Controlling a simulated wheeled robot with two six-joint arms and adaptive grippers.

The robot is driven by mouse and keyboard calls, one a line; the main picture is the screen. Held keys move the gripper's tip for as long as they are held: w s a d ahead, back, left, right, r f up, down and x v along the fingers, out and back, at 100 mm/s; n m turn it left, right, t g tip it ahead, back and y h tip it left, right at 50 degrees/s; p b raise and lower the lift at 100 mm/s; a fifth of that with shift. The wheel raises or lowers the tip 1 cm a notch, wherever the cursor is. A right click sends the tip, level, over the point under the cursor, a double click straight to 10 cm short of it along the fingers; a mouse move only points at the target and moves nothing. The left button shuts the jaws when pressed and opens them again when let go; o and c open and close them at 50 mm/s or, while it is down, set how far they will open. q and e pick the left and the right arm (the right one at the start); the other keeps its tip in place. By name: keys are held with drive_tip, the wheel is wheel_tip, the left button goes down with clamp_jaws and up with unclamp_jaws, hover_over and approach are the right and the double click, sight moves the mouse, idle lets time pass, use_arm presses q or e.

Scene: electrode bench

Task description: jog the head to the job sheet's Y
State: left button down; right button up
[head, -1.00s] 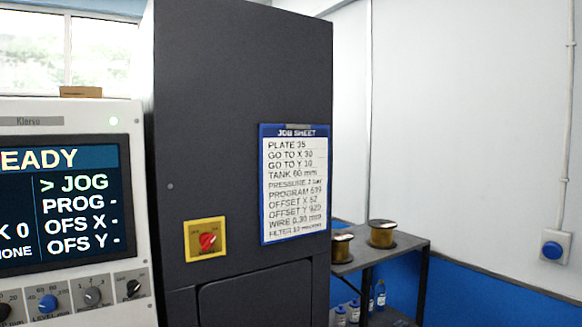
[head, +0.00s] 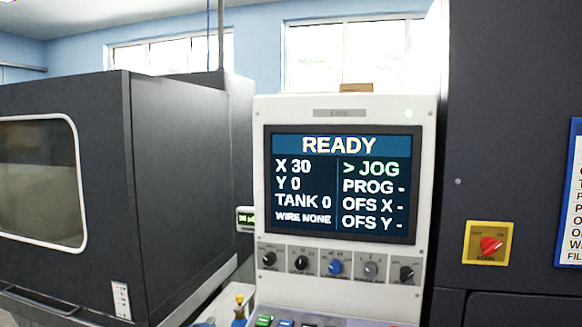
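The control console's screen (head: 344,184) reads READY, X 30, Y 0, TANK 0 and WIRE NONE on the left. On its right it reads > JOG, PROG -, OFS X - and OFS Y -, with the marker at JOG. The job sheet (head: 571,195) is cut off at the right edge, and only its blue border and the first letters show now. In the earlier head view it reads GO TO X 30 and GO TO Y 10. The machine head itself is not in view. Neither of my grippers is in view.
A row of knobs (head: 335,267) sits under the screen, with coloured buttons (head: 265,320) at the bottom edge. A red rotary switch (head: 489,245) on a yellow plate is on the dark cabinet (head: 480,120). A dark enclosure (head: 180,170) with a window stands left.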

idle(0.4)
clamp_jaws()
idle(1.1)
